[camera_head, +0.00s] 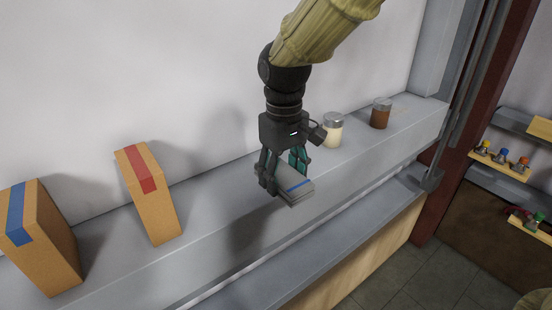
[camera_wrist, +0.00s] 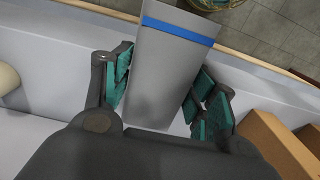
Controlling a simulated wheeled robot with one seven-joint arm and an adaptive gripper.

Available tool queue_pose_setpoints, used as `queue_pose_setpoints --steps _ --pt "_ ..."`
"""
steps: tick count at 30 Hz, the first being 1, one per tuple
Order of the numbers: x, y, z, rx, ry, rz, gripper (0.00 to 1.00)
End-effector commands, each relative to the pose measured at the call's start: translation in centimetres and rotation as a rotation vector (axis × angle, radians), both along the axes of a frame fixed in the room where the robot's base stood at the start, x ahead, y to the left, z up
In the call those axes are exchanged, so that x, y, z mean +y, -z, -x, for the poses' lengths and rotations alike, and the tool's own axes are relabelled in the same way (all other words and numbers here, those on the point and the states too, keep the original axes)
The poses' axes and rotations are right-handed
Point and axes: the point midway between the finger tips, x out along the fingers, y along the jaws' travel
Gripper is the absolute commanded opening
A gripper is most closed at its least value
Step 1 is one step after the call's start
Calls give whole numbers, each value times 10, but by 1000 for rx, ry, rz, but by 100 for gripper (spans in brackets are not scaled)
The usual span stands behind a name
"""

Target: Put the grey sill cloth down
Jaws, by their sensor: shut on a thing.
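The grey sill cloth (camera_head: 295,190) is a folded grey pad with a blue stripe near one end. My gripper (camera_head: 282,177) points down and is shut on it, one finger on each side. In the wrist view the cloth (camera_wrist: 165,75) stands out between the teal finger pads of my gripper (camera_wrist: 160,95), its blue stripe toward the far end. The cloth is over the grey sill (camera_head: 225,222); I cannot tell whether it touches the sill or hangs just above it.
A jar with pale contents (camera_head: 333,132) and a jar with brown contents (camera_head: 380,114) stand to the right on the sill. A box with a red stripe (camera_head: 152,200) and a box with a blue stripe (camera_head: 40,240) stand at left. A lower grey ledge (camera_head: 350,225) runs in front.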

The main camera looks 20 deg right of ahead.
Motion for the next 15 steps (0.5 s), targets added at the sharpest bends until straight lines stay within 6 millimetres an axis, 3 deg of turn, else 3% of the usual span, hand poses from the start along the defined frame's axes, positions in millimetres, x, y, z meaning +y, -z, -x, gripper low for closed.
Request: queue_pose_setpoints --steps 1,15 --pt "-1 9 -7 -2 1 2 39" --pt "-8 10 -46 -2 -4 0 39"
